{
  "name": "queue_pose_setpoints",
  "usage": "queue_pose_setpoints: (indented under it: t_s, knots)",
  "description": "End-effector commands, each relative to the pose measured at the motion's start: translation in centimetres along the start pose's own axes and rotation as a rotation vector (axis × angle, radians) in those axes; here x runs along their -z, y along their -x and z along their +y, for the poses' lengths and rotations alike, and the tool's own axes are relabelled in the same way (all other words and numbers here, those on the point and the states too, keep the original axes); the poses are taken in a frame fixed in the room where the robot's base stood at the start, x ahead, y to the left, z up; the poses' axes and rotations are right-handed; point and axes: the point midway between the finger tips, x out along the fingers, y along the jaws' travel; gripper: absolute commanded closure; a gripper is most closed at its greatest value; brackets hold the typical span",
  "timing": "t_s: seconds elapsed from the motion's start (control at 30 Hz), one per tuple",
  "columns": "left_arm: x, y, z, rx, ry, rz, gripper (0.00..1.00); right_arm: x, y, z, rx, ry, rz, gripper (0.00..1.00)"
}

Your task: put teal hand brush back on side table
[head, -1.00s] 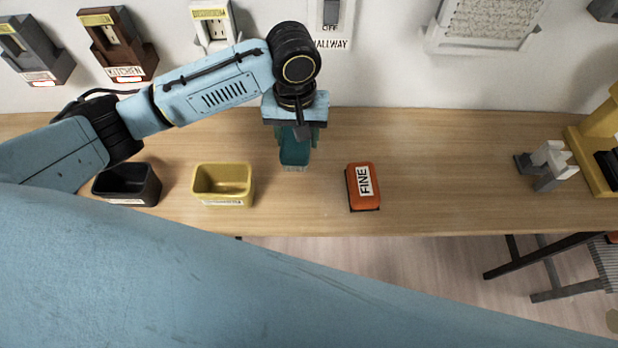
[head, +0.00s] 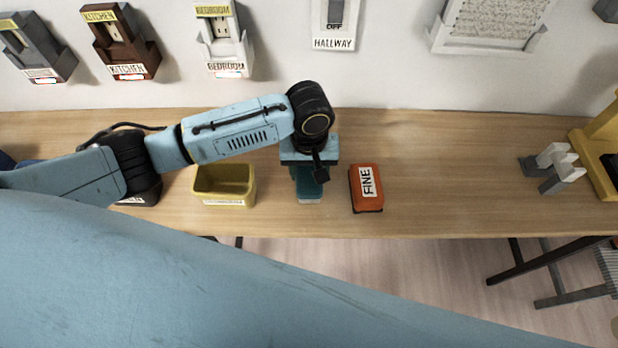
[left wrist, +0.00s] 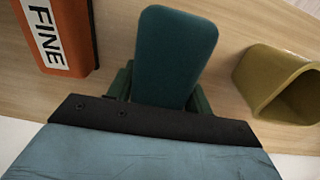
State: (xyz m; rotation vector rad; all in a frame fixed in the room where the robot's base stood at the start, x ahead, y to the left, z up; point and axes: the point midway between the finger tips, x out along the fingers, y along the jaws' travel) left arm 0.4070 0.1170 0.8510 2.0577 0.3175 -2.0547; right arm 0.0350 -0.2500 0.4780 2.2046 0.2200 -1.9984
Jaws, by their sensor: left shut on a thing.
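The teal hand brush (left wrist: 177,55) is held in my left gripper (left wrist: 160,95), its flat teal back facing the wrist camera. In the head view the brush (head: 309,190) shows below my left gripper (head: 309,165), with a pale lower edge. It is over the wooden table (head: 450,170), between the yellow bin and the orange block. I cannot tell whether the brush touches the tabletop. The gripper hides part of the brush. My right gripper is not in view.
The orange block marked FINE (head: 366,188) is close on the right of the brush. The yellow bin (head: 224,186) is on its left. A dark bin (head: 142,192) is partly behind my arm. A grey-white bracket (head: 552,168) stands far right. The table between block and bracket is clear.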

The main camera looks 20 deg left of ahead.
Motion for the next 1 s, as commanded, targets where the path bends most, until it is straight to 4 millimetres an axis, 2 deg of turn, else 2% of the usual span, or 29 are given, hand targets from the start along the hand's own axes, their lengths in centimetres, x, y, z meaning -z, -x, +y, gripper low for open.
queue_pose_setpoints:
  t_s: [0.07,0.1,0.2,0.73,0.77,0.9,1.0]
  knots:
    - [-0.1,-1.7,-0.1,0.003,0.000,-0.002,0.73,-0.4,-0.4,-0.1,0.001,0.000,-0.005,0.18]
    - [-0.1,-1.9,0.0,0.003,0.001,-0.004,0.73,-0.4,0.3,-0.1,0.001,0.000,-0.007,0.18]
    - [-0.1,-2.8,0.0,0.002,0.000,-0.002,0.73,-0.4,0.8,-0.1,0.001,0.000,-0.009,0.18]
    - [-0.1,-3.8,0.0,0.001,-0.001,-0.001,0.73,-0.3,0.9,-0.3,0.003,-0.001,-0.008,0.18]
    - [-0.1,-3.8,0.0,0.001,-0.002,0.000,0.47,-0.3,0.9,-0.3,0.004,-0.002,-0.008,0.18]
    - [-0.1,-3.8,0.0,0.001,-0.002,0.000,0.28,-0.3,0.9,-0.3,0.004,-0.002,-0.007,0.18]
    - [-0.1,-3.8,0.0,0.001,-0.001,0.000,0.27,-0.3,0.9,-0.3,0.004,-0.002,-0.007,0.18]
